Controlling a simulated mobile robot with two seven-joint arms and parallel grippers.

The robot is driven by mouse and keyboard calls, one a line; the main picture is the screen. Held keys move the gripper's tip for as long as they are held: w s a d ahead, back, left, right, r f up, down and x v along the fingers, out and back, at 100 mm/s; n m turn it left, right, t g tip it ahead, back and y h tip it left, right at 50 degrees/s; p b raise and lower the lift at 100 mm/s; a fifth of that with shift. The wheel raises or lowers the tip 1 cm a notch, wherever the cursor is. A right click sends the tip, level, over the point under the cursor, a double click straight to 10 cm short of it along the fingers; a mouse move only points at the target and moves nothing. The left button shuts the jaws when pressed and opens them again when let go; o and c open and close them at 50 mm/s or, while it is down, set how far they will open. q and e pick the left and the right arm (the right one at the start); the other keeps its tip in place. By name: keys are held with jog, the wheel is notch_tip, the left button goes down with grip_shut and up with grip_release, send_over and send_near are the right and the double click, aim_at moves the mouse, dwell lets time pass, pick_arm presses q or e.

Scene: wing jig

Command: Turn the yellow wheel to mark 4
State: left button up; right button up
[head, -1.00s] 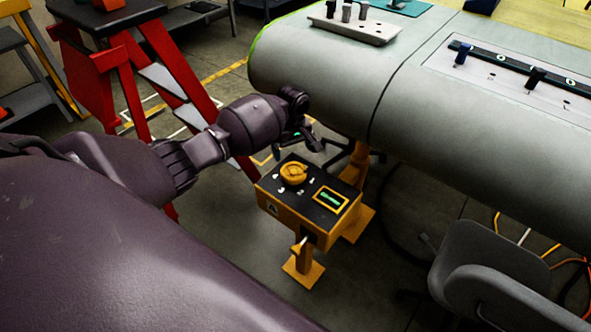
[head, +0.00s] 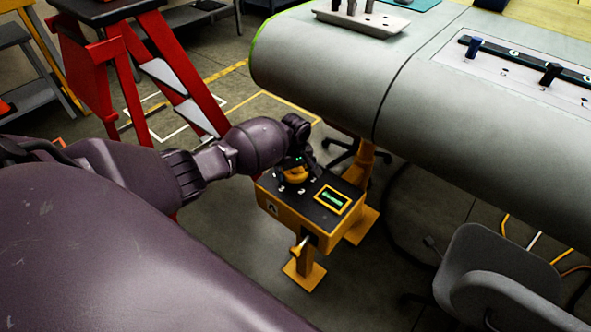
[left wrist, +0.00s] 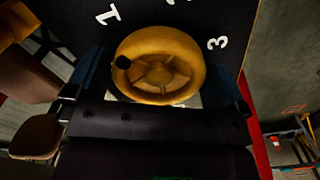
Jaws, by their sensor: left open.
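The yellow wheel (left wrist: 160,62) lies on the black top of the orange control box (head: 290,219). In the left wrist view it has spokes and a black dot on its left rim, near the white mark 1. A mark 3 shows to its right; another mark above is cut off, and no mark 4 is readable. My left gripper (left wrist: 158,88) is open, its two fingers on either side of the wheel; contact cannot be told. In the head view the left gripper (head: 297,168) covers much of the wheel (head: 295,176). My right gripper is not in view.
A small green-lit display (head: 332,199) sits on the box. The large grey wing (head: 330,65) runs close behind and above it. A grey chair (head: 490,275) stands at the lower right, and a red ladder (head: 150,80) at the left.

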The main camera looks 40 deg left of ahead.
pick_arm(q)
jog(key=c, duration=0.6)
jog(key=shift+c, duration=0.2)
jog(key=shift+m, duration=0.3)
